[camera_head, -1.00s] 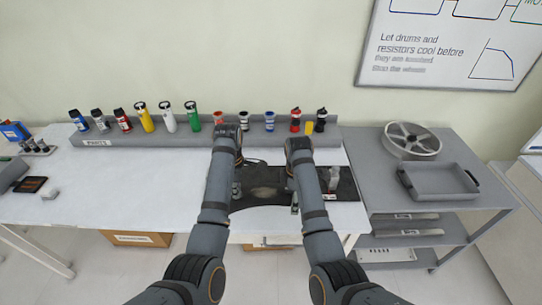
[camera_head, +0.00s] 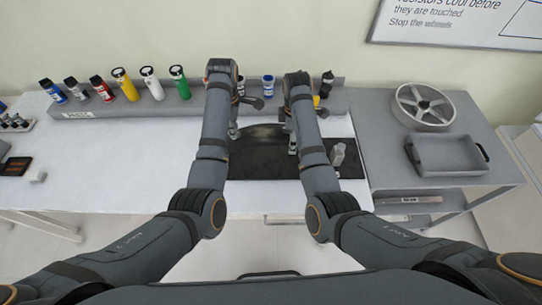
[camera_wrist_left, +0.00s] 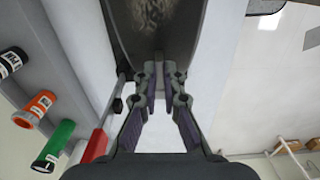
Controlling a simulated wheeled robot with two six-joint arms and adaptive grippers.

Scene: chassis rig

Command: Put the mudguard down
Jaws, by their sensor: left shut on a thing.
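The mudguard is a dark, curved, shiny piece. In the head view it shows as an arched edge (camera_head: 262,131) between my two grippers, against a dark mat (camera_head: 262,166) on the white table. In the left wrist view its dark curved face (camera_wrist_left: 158,25) fills the top middle. My left gripper (camera_head: 234,131) is shut on its near edge; the fingers (camera_wrist_left: 160,78) also show in the wrist view. My right gripper (camera_head: 291,142) is at the mudguard's right side, partly hidden by its arm; its jaw state is unclear.
A grey rack (camera_head: 85,126) with several coloured bottles runs along the table's back. To the right, a grey side table holds a spoked wheel (camera_head: 423,106) and an empty grey tray (camera_head: 448,168).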

